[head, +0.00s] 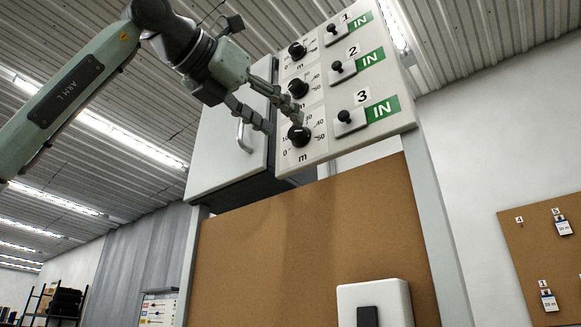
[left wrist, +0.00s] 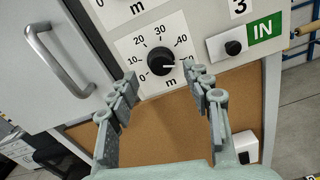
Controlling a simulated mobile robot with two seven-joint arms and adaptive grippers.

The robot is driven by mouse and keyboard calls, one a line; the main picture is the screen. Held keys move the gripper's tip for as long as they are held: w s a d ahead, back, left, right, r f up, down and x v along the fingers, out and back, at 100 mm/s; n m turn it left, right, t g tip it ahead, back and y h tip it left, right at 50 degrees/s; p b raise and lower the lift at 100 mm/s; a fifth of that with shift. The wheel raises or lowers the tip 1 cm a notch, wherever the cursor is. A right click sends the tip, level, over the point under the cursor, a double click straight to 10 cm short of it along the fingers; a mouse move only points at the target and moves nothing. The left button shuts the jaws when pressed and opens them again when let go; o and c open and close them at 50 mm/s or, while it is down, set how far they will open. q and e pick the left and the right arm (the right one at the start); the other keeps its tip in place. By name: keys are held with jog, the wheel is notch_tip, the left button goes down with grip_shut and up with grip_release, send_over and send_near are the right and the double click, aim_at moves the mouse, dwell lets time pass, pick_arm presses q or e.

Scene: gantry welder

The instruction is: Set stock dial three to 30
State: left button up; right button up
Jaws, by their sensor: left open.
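Stock dial three is the lowest black round knob (head: 299,135) on the white panel (head: 318,150), beside the label 3. It also shows in the left wrist view (left wrist: 160,61), with a scale in m from 0 to 50. Its white pointer line points right, near the 50 mark, which a finger partly covers. My left gripper (head: 284,121) is open in front of this dial. In the left wrist view, its fingertips (left wrist: 161,76) stand to either side of the knob, slightly below it, with visible gaps. My right gripper is not in view.
Two more dials (head: 298,88) (head: 297,51) sit above on the panel. Black levers (head: 344,116) with green IN labels (head: 382,109) stand to the right. A grey cabinet door with a handle (head: 243,137) is left of the dials. Brown board (head: 310,240) lies below.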

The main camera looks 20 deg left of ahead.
aim_at(293, 132)
pick_arm(q)
jog(key=shift+x, duration=1.65)
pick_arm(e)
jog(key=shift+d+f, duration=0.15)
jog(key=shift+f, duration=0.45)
pick_arm(q)
jog(key=shift+c, duration=0.4)
grip_shut()
